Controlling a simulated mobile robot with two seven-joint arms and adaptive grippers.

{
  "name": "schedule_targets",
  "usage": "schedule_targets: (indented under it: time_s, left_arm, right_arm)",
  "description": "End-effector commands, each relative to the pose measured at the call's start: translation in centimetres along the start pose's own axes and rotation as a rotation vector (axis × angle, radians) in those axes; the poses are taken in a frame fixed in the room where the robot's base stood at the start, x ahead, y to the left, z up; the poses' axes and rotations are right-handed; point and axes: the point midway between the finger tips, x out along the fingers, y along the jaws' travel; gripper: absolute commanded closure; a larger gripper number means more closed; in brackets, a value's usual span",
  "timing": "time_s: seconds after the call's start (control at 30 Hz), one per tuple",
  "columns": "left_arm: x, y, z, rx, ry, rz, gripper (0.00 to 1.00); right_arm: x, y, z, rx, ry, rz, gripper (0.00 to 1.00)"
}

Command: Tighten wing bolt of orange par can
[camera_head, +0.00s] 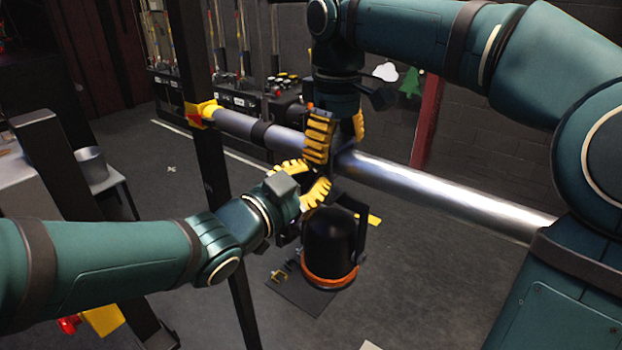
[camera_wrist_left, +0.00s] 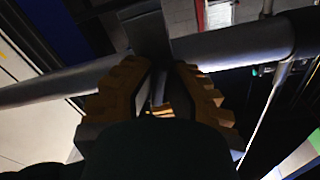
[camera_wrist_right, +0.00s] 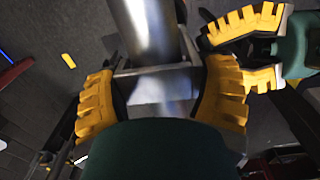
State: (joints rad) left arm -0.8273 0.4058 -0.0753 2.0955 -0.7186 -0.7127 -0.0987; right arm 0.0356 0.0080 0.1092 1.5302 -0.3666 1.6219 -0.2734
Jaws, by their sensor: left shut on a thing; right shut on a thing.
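The orange par can (camera_head: 328,243) has a black body and an orange rim (camera_head: 330,278). It hangs below the silver pipe (camera_head: 440,192), mouth down. My right gripper (camera_head: 337,142) comes from above, its yellow fingers on both sides of the pipe; in the right wrist view it is shut around the can's clamp (camera_wrist_right: 160,70). My left gripper (camera_head: 316,192) is just below the pipe, above the can. In the left wrist view its fingers (camera_wrist_left: 163,90) are closed on a small part under the clamp, seemingly the wing bolt, mostly hidden by the fingers.
A dark upright post (camera_head: 195,120) stands left, joined to the pipe by a yellow bracket (camera_head: 201,112). A dark mat (camera_head: 303,290) lies on the floor below the can. A bench with a metal pot (camera_head: 91,165) stands at far left. Both grippers are close together.

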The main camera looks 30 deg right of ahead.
Motion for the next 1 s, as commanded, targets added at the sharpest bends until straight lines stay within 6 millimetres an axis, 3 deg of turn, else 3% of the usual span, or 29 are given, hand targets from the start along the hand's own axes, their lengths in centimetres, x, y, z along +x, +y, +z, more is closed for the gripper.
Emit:
schedule_targets:
  time_s: [0.07,0.1,0.17,0.2,0.57,0.73,1.0]
  left_arm:
    - [0.0,-0.1,0.0,-0.001,0.000,-0.002,1.00]
    - [0.0,-0.1,0.0,-0.001,0.000,-0.002,0.81]
    - [0.0,-0.1,0.0,-0.001,0.000,-0.002,0.60]
    - [0.0,-0.1,0.0,-0.001,0.000,-0.001,0.59]
    - [-0.5,-0.1,-0.1,-0.002,0.001,-0.002,0.59]
    - [-2.8,-0.2,-0.1,-0.003,0.001,-0.004,0.59]
    - [-8.4,-0.2,0.0,-0.002,0.000,-0.005,0.59]
  right_arm:
    - [-0.1,-0.2,0.0,-0.003,0.002,-0.001,0.70]
    - [-0.1,-0.2,0.0,-0.003,0.002,-0.001,0.70]
    - [-0.1,-0.1,0.0,-0.003,0.002,-0.001,0.70]
    - [-0.1,-0.1,0.0,-0.003,0.002,-0.001,0.70]
    - [-0.1,-0.1,0.0,-0.001,0.003,0.000,0.70]
    - [-0.1,0.0,0.0,-0.001,0.003,0.000,0.70]
    - [-0.1,0.0,0.0,-0.001,0.003,0.000,0.70]
